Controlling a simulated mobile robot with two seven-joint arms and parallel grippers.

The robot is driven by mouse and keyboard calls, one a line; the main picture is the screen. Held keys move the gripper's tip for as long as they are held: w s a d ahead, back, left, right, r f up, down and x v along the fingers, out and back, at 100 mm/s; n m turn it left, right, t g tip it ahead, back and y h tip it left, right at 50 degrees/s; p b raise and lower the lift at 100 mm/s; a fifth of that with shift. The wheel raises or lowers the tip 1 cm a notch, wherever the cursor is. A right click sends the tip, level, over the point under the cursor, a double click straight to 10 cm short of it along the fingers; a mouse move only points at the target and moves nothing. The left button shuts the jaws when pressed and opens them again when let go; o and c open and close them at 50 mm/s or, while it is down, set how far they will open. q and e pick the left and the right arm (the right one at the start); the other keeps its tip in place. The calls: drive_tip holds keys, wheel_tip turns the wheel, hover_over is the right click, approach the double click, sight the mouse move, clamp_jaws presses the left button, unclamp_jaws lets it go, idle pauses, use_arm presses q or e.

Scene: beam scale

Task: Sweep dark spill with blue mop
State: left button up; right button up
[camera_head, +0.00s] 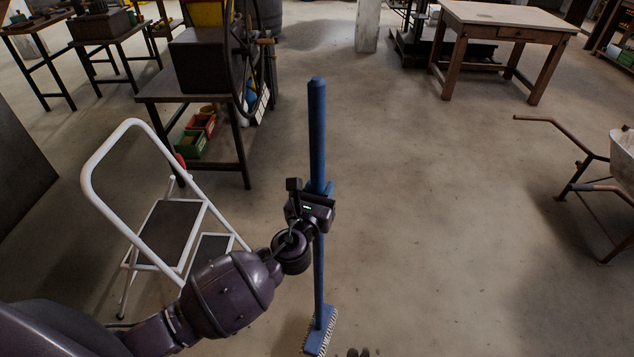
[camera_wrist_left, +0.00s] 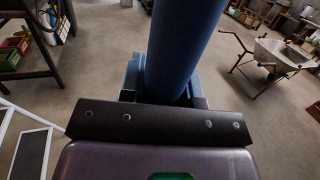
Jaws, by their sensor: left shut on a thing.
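The blue mop (camera_head: 317,130) stands nearly upright in the middle of the head view, its long handle pointing up. Its blue head with pale bristles (camera_head: 320,332) is low, near the floor at the bottom edge; I cannot tell whether it touches. My left gripper (camera_head: 318,205) is shut on the handle about midway along it. In the left wrist view the thick blue handle (camera_wrist_left: 183,45) rises between the jaws. Small dark spots (camera_head: 358,352) show at the bottom edge, right of the mop head; I cannot tell whether they are the spill. My right gripper is out of view.
A white step stool (camera_head: 113,150) stands left, close to my left arm. A dark workbench (camera_head: 160,88) with a wheel and bins is behind it. A wooden table (camera_head: 510,14) is at the back right, a wheelbarrow (camera_head: 622,155) at the right edge. The middle floor is clear.

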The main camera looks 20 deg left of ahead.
use_arm(q)
drive_tip(key=f+b, duration=0.4)
drive_tip(key=f, duration=0.1)
drive_tip(key=shift+d, duration=0.3)
idle(0.6)
drive_tip(key=shift+f, duration=0.15)
